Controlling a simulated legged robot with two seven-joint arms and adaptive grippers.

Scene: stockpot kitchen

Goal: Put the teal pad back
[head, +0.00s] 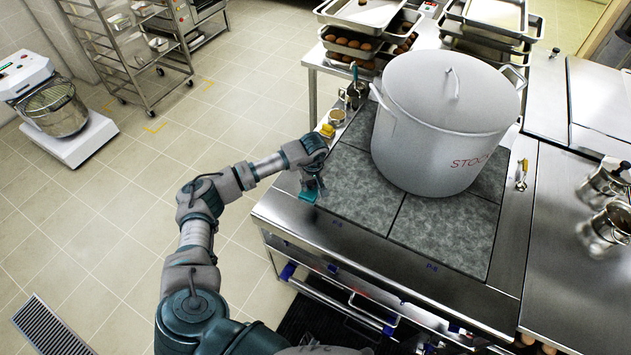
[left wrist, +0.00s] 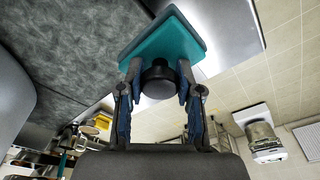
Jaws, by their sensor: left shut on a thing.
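The teal pad (head: 308,197) is at the left edge of the dark stone-patterned cooktop (head: 368,188) in the head view. My left gripper (head: 312,182) is above it. In the left wrist view the teal pad (left wrist: 168,44) is a flat block with a dark round knob (left wrist: 157,82). The fingers of my left gripper (left wrist: 158,74) are shut on this knob, one on each side. I cannot tell whether the pad touches the steel edge or hangs just above it. My right gripper is not in view.
A large stockpot (head: 440,130) stands on the cooktop, right of my left gripper. Small containers, one with a yellow top (head: 327,130), stand along the cooktop's far left edge. Trays of brown food (head: 352,42) are stacked behind.

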